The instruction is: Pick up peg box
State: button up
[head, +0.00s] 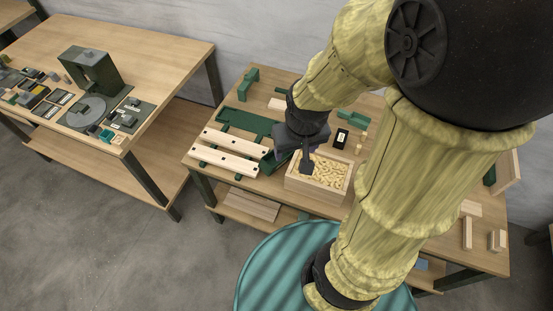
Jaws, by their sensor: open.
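The peg box (319,187) is an open wooden box filled with many small pale pegs. It sits on the wooden workbench near its front edge, in the middle of the head view. My gripper (306,165) is open and points down over the left part of the box. One dark finger shows in front of the pegs; the other is hard to make out. I cannot tell whether the fingers touch the box. My arm hides part of the bench to the right of the box.
Pale slats with holes (228,152) lie on green supports left of the box. A small dark device with a screen (341,138) is behind it. Wooden pieces (467,233) stand at the bench's right. Another table (150,60) with a dark machine is at the left.

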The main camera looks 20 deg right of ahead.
jog(key=shift+o, duration=1.1)
notch_tip(320, 180, down, 16)
jog(key=a+n+g+h+b, duration=0.2)
jog(key=n+b, duration=0.5)
jog(key=b, duration=0.5)
jog(key=shift+g+h, duration=0.9)
jog(key=shift+g, duration=0.1)
jog(key=n+t+h+b, duration=1.1)
jog(key=n+b, duration=0.4)
jog(key=b, duration=0.6)
send_near(266, 164)
jog(key=v, duration=0.3)
jog(key=shift+s+a+f, duration=0.1)
jog(key=shift+a+f, duration=0.15)
jog(key=shift+a, duration=0.15)
jog(key=b+x, duration=0.2)
jog(key=x, duration=1)
jog(key=shift+s+d+r, duration=0.1)
jog(key=shift+d+r, duration=0.05)
jog(key=shift+r, duration=0.05)
